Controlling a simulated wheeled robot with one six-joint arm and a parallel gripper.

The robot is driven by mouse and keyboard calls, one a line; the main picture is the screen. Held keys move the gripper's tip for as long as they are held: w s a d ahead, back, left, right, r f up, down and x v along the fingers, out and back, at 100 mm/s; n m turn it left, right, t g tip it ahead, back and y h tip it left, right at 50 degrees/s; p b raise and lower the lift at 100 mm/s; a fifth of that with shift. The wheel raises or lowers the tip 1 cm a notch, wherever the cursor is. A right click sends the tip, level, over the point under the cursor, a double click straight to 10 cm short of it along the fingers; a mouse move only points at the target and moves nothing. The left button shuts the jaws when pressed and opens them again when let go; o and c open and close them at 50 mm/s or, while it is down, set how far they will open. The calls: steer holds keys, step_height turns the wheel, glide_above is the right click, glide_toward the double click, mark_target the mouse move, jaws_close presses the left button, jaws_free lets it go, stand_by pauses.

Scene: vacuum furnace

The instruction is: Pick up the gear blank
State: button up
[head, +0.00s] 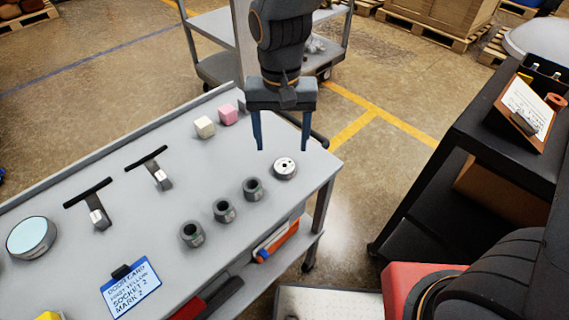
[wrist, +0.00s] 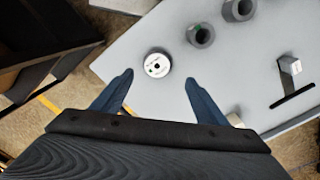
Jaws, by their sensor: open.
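The gear blank (head: 285,168) is a short silver disc with a dark centre hole. It lies flat on the grey table near its right end. In the wrist view the gear blank (wrist: 157,64) lies beyond the fingertips, roughly between their lines. My gripper (head: 283,150) is open and empty, pointing down above the table, a little behind the disc in the head view. In the wrist view both blue fingers of my gripper (wrist: 158,76) are spread wide, touching nothing. Nothing hides the disc.
Several grey-green sockets (head: 223,210) stand in a row left of the disc. A pink cube (head: 228,115) and a cream cube (head: 204,127) sit at the table's back edge. Two slotted levers, a round dial (head: 31,237) and a blue card (head: 131,287) lie farther left.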

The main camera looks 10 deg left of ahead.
mark_target(285, 165)
steer(key=shift+s+d+f+p, duration=0.1)
steer(key=shift+f+p, duration=0.2)
steer(key=shift+f, duration=0.9)
steer(key=shift+w+d+f+p, duration=0.15)
steer(key=shift+f+p, duration=0.15)
steer(key=shift+f, duration=0.95)
steer(key=shift+s+d+f+p, duration=0.15)
steer(key=shift+f+p, duration=0.15)
steer(key=shift+f, duration=0.9)
steer(key=shift+c, duration=0.3)
steer(key=c, duration=1.4)
